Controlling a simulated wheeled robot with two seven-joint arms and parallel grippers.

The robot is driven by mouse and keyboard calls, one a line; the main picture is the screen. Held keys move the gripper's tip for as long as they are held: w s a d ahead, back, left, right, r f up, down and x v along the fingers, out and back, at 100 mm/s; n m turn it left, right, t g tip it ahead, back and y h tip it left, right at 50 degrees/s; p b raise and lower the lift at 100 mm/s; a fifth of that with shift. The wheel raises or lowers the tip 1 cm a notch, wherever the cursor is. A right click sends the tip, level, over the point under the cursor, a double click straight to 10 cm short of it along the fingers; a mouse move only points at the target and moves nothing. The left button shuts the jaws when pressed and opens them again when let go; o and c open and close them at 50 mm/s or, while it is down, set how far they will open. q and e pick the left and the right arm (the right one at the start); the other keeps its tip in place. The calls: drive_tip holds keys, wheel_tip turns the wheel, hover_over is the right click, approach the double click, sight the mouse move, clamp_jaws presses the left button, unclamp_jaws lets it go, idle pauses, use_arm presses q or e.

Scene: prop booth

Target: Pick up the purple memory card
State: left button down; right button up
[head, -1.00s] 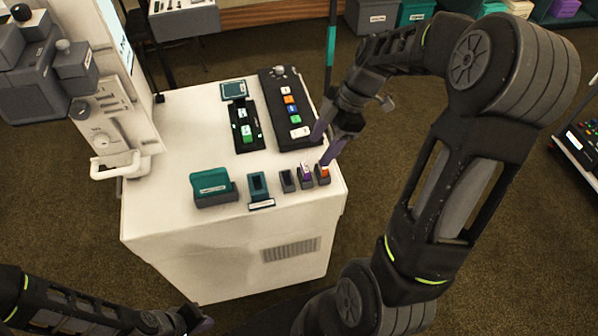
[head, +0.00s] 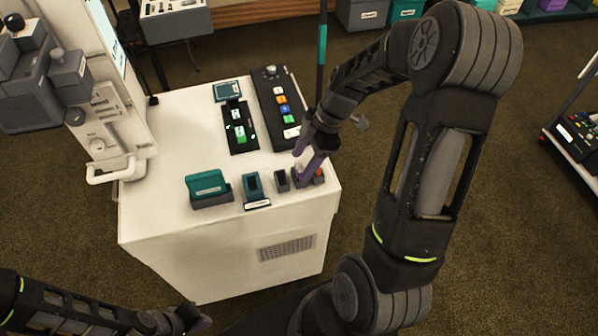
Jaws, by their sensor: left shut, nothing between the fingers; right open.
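The purple memory card (head: 298,171) stands in a small grey holder (head: 298,183) near the right front corner of the white cabinet top. It is largely hidden by the fingers of my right gripper (head: 301,164), which are also purple. That gripper is open, its fingertips pointing down right at the card; I cannot tell whether they touch it. My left gripper (head: 203,324) is shut and empty at the bottom edge, low in front of the cabinet and far from the card.
An orange-red card (head: 319,175) stands in a holder just right. An empty-looking grey holder (head: 281,181), a teal-and-grey slot block (head: 252,188) and a teal box (head: 207,186) stand left. A black button panel (head: 279,108) lies behind.

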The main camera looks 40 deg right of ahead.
drive_tip(key=shift+x, duration=0.9)
clamp_jaws()
idle(0.4)
